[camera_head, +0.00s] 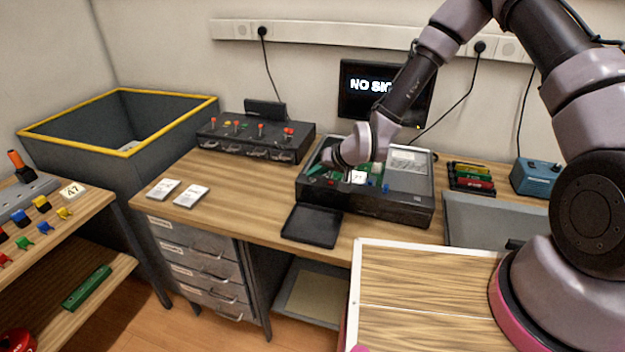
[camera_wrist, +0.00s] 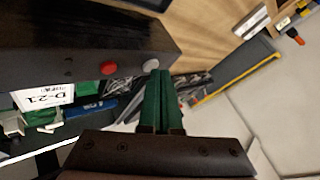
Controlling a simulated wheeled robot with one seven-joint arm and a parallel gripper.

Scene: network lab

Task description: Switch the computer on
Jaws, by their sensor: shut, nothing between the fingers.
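The computer (camera_head: 395,205) is an open black case on the desk, with boards and a white label inside. In the wrist view, its dark panel (camera_wrist: 70,40) carries a red button (camera_wrist: 108,68) and a grey-white round button (camera_wrist: 151,65). My gripper (camera_wrist: 157,74) is shut and empty, its two green fingers side by side. The fingertips appear right by the grey-white button; I cannot tell whether they touch it. In the head view my gripper (camera_head: 318,170) is over the left part of the case. The monitor (camera_head: 357,105) behind reads "NO SI…", partly hidden by my arm.
A black tray (camera_head: 312,225) lies in front of the case. A black box with red-topped switches (camera_head: 255,140) stands left at the back. A blue device (camera_head: 536,176) and a rack of coloured modules (camera_head: 471,178) stand right. Two white cards (camera_head: 190,196) lie on the left desk.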

